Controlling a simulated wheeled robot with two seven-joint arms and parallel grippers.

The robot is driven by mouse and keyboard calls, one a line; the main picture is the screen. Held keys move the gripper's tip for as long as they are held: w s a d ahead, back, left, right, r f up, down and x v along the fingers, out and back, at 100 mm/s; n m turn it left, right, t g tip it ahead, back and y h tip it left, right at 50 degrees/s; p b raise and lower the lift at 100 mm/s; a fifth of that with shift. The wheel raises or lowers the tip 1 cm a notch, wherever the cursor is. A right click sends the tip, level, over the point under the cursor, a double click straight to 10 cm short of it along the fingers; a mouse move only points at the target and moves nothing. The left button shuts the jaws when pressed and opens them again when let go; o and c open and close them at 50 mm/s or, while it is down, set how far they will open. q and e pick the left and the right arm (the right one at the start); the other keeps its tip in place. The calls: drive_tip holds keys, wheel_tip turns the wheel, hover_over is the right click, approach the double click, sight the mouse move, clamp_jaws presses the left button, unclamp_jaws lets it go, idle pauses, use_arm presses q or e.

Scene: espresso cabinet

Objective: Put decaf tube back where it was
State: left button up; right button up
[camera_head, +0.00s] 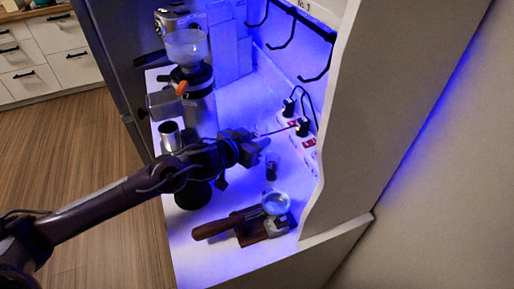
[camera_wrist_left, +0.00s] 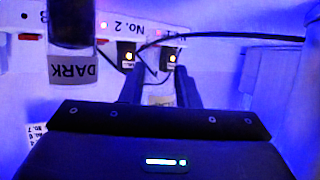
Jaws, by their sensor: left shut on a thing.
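My left gripper (camera_head: 252,151) reaches over the white counter from the left. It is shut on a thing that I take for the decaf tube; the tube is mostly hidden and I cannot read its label. In the left wrist view the two dark fingers (camera_wrist_left: 160,90) point toward the power strip. A tube labelled DARK (camera_wrist_left: 75,67) shows at the upper left of that view, beside the fingers and apart from them. A small dark tube (camera_head: 271,168) stands on the counter right of the gripper in the head view. My right gripper is not in view.
A coffee grinder (camera_head: 200,95) stands behind my left arm. A portafilter (camera_head: 218,227) and a small round glass-like dish (camera_head: 275,203) lie at the front. A power strip (camera_head: 309,145) with plugs and cables runs along the cabinet wall (camera_head: 365,120). Dark hooks (camera_head: 281,35) hang above.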

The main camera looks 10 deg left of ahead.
use_arm(q)
wheel_tip(320, 180, down, 3)
drive_tip(key=shift+f, duration=0.1)
drive_tip(key=shift+f, duration=0.15)
drive_tip(key=o, duration=1)
